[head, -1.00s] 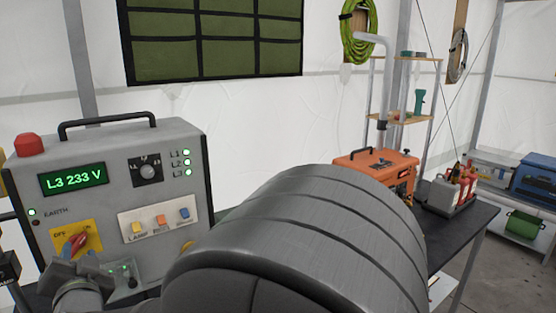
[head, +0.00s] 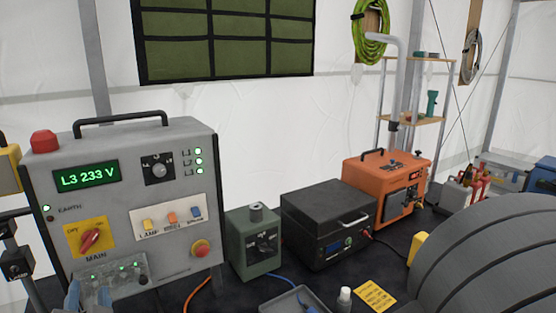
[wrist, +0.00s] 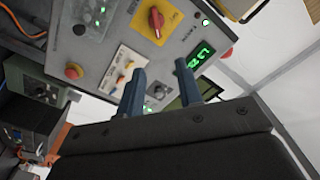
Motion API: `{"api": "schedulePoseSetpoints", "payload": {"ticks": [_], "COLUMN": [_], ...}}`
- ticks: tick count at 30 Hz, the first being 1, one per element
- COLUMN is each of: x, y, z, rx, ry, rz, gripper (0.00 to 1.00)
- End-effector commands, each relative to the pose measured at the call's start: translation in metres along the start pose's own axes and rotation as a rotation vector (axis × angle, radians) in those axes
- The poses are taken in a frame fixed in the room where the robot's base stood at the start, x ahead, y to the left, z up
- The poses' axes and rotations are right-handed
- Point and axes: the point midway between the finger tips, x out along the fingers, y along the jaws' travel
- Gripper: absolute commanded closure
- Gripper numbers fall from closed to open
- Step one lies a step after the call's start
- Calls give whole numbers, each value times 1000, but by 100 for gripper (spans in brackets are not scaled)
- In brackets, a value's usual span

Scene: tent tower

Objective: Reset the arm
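My gripper (wrist: 160,68) shows in the wrist view with its two blue-grey fingers apart and nothing between them. Beyond the fingers is the front of the grey control box (wrist: 100,62), seen turned round. In the head view my arm's large grey link (head: 490,265) fills the lower right; my gripper cannot be made out there. The grey control box (head: 125,215) stands at the left, its display reading "L3 233 V". It has a red MAIN rotary switch (head: 90,239) on a yellow plate.
Right of the control box stand a green box (head: 252,245), a black case (head: 328,225) and an orange unit (head: 385,190). Cables run across the dark bench.

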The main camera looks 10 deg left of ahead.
Motion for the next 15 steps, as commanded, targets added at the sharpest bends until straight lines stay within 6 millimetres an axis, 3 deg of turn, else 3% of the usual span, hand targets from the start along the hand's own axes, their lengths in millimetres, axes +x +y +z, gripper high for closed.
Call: {"api": "schedulePoseSetpoints", "payload": {"ticks": [6, 15], "x": [25, 44], "y": [-4, -8], "z": [-1, -2], "rx": [-92, -163], "ry": [65, 114], "rz": [-10, -23], "gripper": [67, 67]}}
